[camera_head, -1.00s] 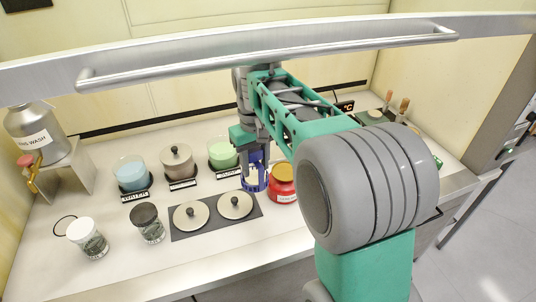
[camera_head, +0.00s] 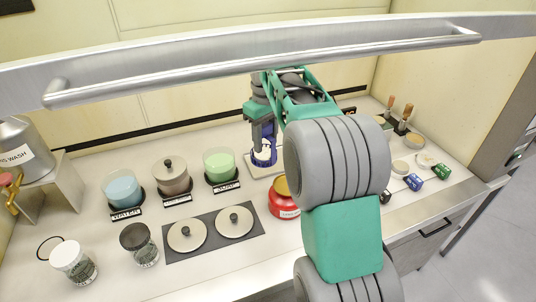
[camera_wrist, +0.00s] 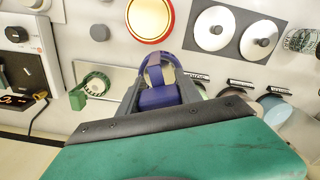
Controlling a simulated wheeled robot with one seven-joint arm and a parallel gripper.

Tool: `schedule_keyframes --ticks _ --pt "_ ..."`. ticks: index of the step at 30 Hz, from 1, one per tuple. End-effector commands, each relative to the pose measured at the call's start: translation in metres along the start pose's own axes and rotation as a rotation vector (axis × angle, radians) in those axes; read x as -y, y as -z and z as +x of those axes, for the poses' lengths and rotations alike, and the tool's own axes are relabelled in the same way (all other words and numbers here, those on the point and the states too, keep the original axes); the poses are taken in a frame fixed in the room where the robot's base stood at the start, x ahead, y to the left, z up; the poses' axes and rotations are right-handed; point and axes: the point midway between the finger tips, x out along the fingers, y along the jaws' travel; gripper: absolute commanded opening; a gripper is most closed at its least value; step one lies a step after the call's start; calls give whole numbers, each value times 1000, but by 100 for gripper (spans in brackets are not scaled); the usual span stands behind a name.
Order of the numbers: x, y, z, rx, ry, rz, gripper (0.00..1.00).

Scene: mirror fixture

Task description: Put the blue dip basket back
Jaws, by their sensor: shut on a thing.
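The blue dip basket (camera_head: 264,156) is in my gripper (camera_head: 263,134), near the back of the bench, right of the green beaker. In the wrist view the basket (camera_wrist: 158,92) shows as a blue ring and grip block between the two grey fingers. It is over or on the edge of a pale rectangular tray (camera_wrist: 118,72); I cannot tell whether it touches. A green ring-shaped piece with a handle (camera_wrist: 92,86) lies on the tray's other side. In the head view my arm hides most of the tray (camera_head: 250,169).
The green beaker (camera_head: 220,165), grey lidded pot (camera_head: 171,178) and blue beaker (camera_head: 122,189) stand left of the basket. A red jar (camera_head: 282,205) and a dark plate with two lids (camera_head: 213,230) are in front. Small blue and green boxes (camera_head: 413,182) lie right.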

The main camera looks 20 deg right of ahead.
Motion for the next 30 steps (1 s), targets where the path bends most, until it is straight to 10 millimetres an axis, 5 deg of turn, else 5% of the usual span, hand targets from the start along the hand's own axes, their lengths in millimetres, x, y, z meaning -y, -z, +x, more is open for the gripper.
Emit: schedule_keyframes --ticks 11,16,30 --pt "-64 55 34 2 1 0 1" --pt "-87 74 74 3 2 0 1" --pt "-101 84 126 -2 -1 1 1"
